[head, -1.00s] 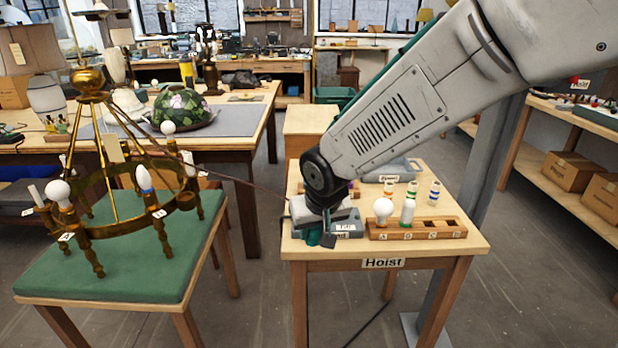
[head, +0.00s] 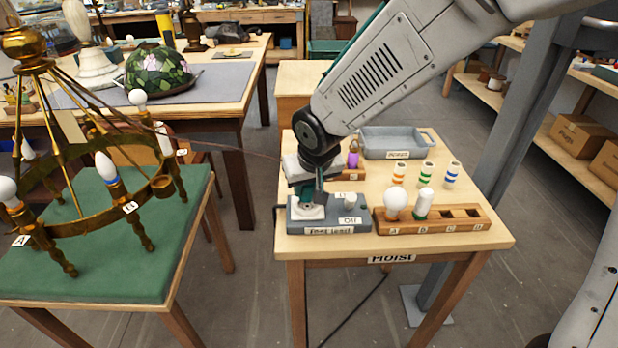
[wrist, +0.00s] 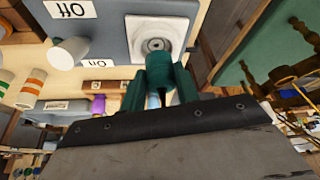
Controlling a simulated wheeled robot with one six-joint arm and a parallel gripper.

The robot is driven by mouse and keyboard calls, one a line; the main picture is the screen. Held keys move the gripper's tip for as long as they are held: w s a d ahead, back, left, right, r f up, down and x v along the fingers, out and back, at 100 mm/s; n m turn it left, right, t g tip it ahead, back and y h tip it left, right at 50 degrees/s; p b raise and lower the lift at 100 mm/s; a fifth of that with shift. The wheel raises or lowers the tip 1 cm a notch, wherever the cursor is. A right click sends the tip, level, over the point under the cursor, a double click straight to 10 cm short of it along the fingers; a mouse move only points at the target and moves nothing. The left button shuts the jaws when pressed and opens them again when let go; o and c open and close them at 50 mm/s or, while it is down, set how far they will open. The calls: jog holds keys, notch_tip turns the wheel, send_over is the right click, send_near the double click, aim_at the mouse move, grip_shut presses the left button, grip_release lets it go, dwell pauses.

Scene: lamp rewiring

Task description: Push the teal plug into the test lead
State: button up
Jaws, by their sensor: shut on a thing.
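The test lead (head: 345,228) is a grey box at the table's front left. It has a white square socket plate (head: 307,212) and a white switch knob (head: 350,201). My gripper (head: 307,201) is directly over the socket plate, pointing down. The round socket hole (wrist: 155,45) shows just beyond the plug and looks uncovered. I cannot tell whether the plug touches the plate.
A thin cord runs from my gripper left to the brass chandelier (head: 130,209) on a green-topped table (head: 180,255). A wooden bulb rack (head: 432,224) stands right of the box. Striped cylinders and a grey tray (head: 398,141) are behind.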

jog(key=shift+s+d+f, duration=0.1)
jog(key=shift+f, duration=0.85)
jog(key=shift+f, duration=0.1)
jog(key=shift+c, duration=0.4)
jog(key=shift+f, duration=0.1)
jog(key=o, duration=1.1)
jog(key=shift+s, duration=0.1)
